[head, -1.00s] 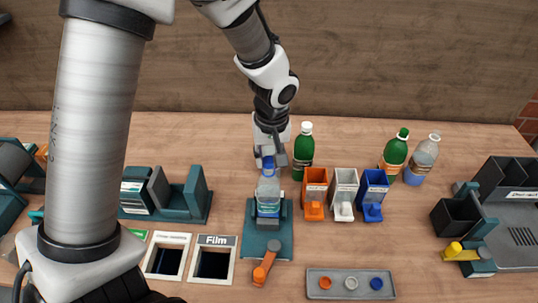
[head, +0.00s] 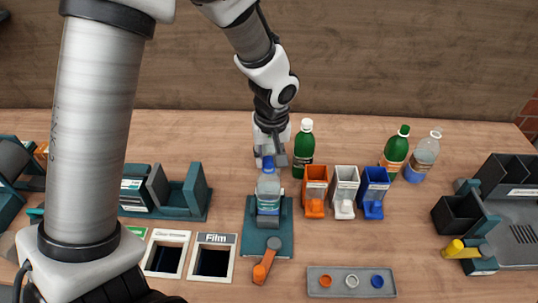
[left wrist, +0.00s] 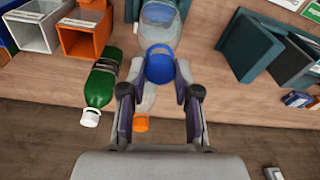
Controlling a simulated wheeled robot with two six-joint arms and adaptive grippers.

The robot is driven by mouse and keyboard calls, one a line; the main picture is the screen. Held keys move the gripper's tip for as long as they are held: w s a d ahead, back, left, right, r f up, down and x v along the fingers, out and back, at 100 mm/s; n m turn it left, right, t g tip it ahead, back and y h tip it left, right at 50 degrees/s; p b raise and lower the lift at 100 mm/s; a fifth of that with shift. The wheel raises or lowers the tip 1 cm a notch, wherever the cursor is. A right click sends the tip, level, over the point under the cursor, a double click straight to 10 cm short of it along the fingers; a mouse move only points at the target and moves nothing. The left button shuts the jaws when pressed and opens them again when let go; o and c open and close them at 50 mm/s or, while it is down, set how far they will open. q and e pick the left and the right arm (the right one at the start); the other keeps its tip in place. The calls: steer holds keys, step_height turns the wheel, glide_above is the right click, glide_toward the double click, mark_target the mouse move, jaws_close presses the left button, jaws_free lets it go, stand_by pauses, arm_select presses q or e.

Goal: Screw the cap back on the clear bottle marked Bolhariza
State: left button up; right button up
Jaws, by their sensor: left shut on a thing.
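The clear bottle (head: 268,191) stands upright in a teal holder (head: 283,237); its label is too small to read. The blue cap (head: 268,163) is at the top of its neck. In the left wrist view the cap (left wrist: 160,66) sits between the two fingers, over the clear bottle (left wrist: 160,38). My left gripper (head: 270,160) comes from behind and above, shut on the blue cap. The fingers partly hide the neck, so I cannot tell how tightly the cap is seated. My right gripper is not in view.
A green bottle (head: 303,150) stands close right of my left gripper. Orange (head: 315,190), white (head: 343,190) and blue (head: 373,192) dispensers stand right of the holder. A tray of loose caps (head: 337,284) lies in front. An orange-capped bottle (left wrist: 141,122) shows behind the fingers.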

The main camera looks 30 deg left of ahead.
arm_select(q)
steer(key=shift+f, duration=0.2)
stand_by(0.3)
steer(key=o, duration=0.7)
steer(key=shift+o, duration=0.2)
steer(key=shift+r, duration=0.1)
step_height(320, 180, up, 12)
steer(key=d, duration=0.1)
steer(key=shift+s, duration=0.45)
